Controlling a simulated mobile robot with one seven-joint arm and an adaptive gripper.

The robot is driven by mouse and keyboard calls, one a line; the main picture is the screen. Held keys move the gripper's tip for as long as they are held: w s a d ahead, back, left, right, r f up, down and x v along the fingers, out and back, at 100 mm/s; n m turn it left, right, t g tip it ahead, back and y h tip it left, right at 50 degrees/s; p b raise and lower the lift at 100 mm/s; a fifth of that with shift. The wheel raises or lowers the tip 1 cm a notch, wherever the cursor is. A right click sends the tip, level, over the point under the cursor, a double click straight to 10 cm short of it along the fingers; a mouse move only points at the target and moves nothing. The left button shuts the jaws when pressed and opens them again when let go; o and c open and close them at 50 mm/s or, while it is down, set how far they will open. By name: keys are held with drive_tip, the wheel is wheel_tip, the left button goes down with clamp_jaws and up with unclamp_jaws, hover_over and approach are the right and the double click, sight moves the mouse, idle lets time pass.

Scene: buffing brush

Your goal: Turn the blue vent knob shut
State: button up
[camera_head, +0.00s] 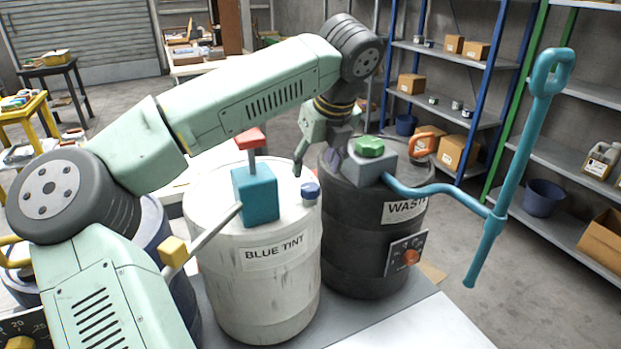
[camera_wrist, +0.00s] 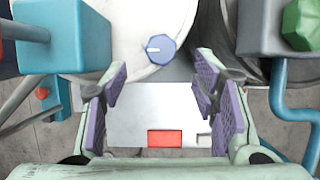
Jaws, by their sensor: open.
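The blue vent knob (camera_head: 310,189) sits near the right edge of the top of the white drum (camera_head: 287,290) labelled BLUE TINT. In the wrist view the knob (camera_wrist: 161,50) is a blue faceted disc with a white pointer mark aimed left. My gripper (camera_head: 318,155) is above the drum tops near the knob. In the wrist view its purple-padded fingers (camera_wrist: 160,90) are spread apart with nothing between them. The knob shows just above the fingertips in that picture and is not between the pads.
A teal block with a red handle (camera_head: 255,195) stands on the white drum, left of the knob. A red rectangle (camera_wrist: 165,138) lies below in the wrist view.

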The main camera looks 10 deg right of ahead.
sight(310, 187)
drive_tip(key=p+x, duration=0.1)
drive_tip(key=x, duration=0.6)
drive_tip(key=shift+d+f+p, duration=0.1)
drive_tip(key=shift+p, duration=0.2)
drive_tip(key=shift+c, duration=0.4)
drive_tip(key=c, duration=1.1)
